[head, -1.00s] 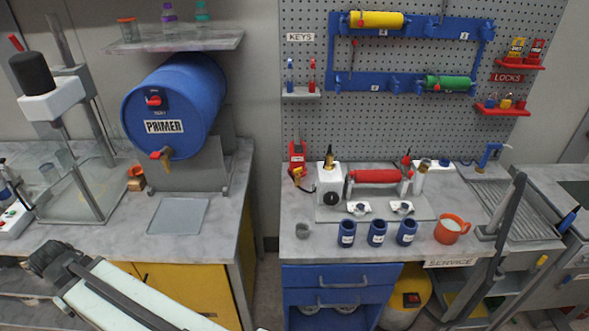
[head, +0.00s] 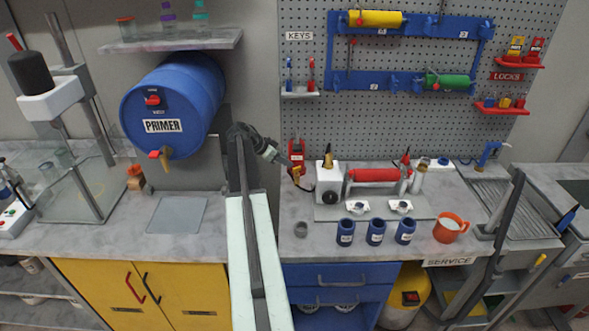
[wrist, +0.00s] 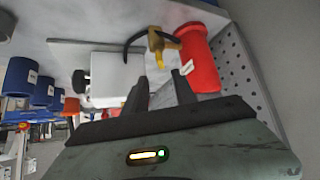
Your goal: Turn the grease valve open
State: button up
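My gripper (head: 282,160) is in the head view, left of the red upright unit at the back of the service bench. In the wrist view my gripper (wrist: 160,88) has its two dark fingers apart with nothing between them. Beyond the fingertips is a yellow fitting (wrist: 160,42) with a black hose, which looks like the grease valve; its handle position is unclear. It sits beside the red cylinder (wrist: 200,58). In the head view the red unit (head: 296,152) and yellow fitting (head: 297,172) are small, close to the gripper's right.
A white block with a black knob (head: 329,186) stands just right of the fitting, beside a red roller (head: 376,175). Blue cups (head: 375,232) and an orange mug (head: 449,228) stand in front. The pegboard (head: 300,120) is close behind.

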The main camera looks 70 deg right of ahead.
aim_at(297, 168)
jog(key=b+x, duration=0.5)
jog(key=x, duration=0.2)
jog(key=shift+w+f, duration=0.1)
jog(key=shift+f, duration=0.1)
jog(key=shift+d, duration=0.1)
jog(key=shift+r, duration=0.1)
